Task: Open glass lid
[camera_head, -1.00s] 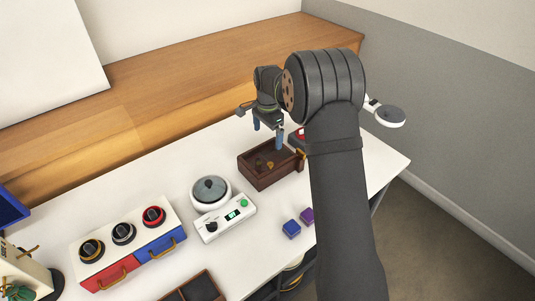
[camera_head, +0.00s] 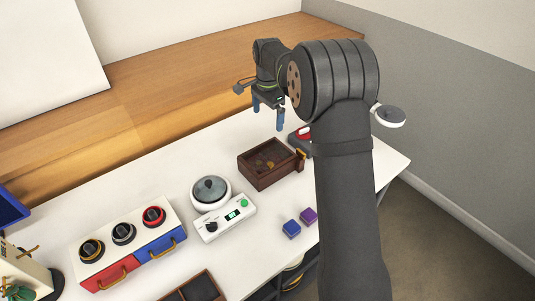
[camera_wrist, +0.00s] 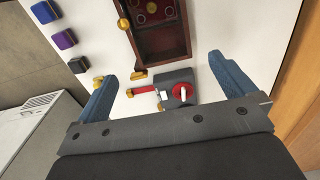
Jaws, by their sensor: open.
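A dark brown wooden box (camera_head: 267,178) with a glassy top stands on the white table in the head view, with gold-coloured items faintly visible inside. The box also shows in the wrist view (camera_wrist: 178,47), cut off at the top edge, with gold fittings on its rim. The top looks flat and level on the box. A small cooker (camera_head: 211,203) also carries a round glass lid (camera_head: 211,188) with a dark knob. My gripper (camera_head: 268,118) is open and empty, apart from the box and beyond it. In the wrist view the blue fingers (camera_wrist: 161,68) are spread wide.
A grey device with a red knob (camera_wrist: 182,91) sits beside the box, below it in the wrist view. Blue (camera_head: 291,228) and purple (camera_head: 309,215) blocks lie in front of the box. A red-and-blue drawer unit (camera_head: 130,262) stands left. A wooden ledge (camera_head: 150,95) runs behind.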

